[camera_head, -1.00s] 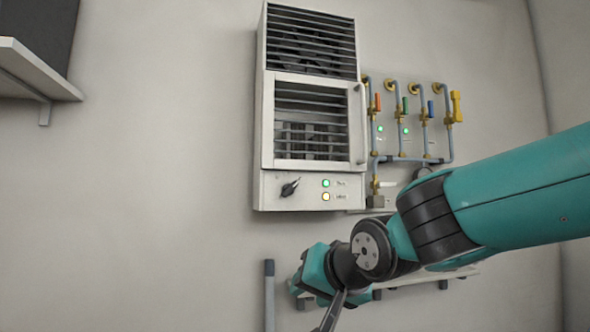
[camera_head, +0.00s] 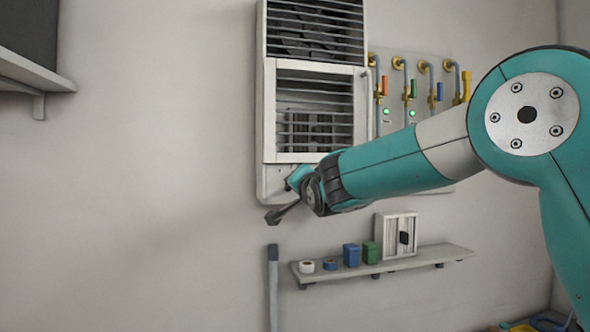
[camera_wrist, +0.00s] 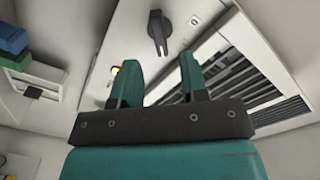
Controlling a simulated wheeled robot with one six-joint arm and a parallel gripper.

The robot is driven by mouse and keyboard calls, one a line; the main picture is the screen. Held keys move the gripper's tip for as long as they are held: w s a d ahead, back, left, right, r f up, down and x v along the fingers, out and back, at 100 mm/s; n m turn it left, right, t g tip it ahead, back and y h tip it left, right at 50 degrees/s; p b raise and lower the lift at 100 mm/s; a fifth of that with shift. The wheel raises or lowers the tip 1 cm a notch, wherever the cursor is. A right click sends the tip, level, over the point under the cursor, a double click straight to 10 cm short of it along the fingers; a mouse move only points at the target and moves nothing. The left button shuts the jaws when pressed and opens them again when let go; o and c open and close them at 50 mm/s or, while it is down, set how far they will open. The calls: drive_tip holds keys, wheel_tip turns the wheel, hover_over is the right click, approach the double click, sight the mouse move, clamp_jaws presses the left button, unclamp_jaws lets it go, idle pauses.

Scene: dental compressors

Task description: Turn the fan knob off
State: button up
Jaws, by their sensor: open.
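The fan knob (camera_wrist: 158,32) is a dark pointer knob on the white panel of the fan unit (camera_head: 264,100), seen in the wrist view above and beyond the fingertips. My gripper (camera_wrist: 158,72) is open and empty, its two teal fingers apart and pointing toward the panel, not touching the knob. In the head view my gripper and wrist (camera_head: 300,190) are in front of the unit's lower panel and hide the knob there.
A row of pipes with coloured valve handles (camera_head: 411,88) is on the wall right of the unit, partly behind my arm. Below is a shelf (camera_head: 425,262) with small containers and a white box. A grey post (camera_head: 272,285) stands at lower left.

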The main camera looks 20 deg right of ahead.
drive_tip(key=w+p, duration=0.2)
drive_tip(key=w, duration=0.3)
drive_tip(key=shift+w, duration=0.1)
clamp_jaws()
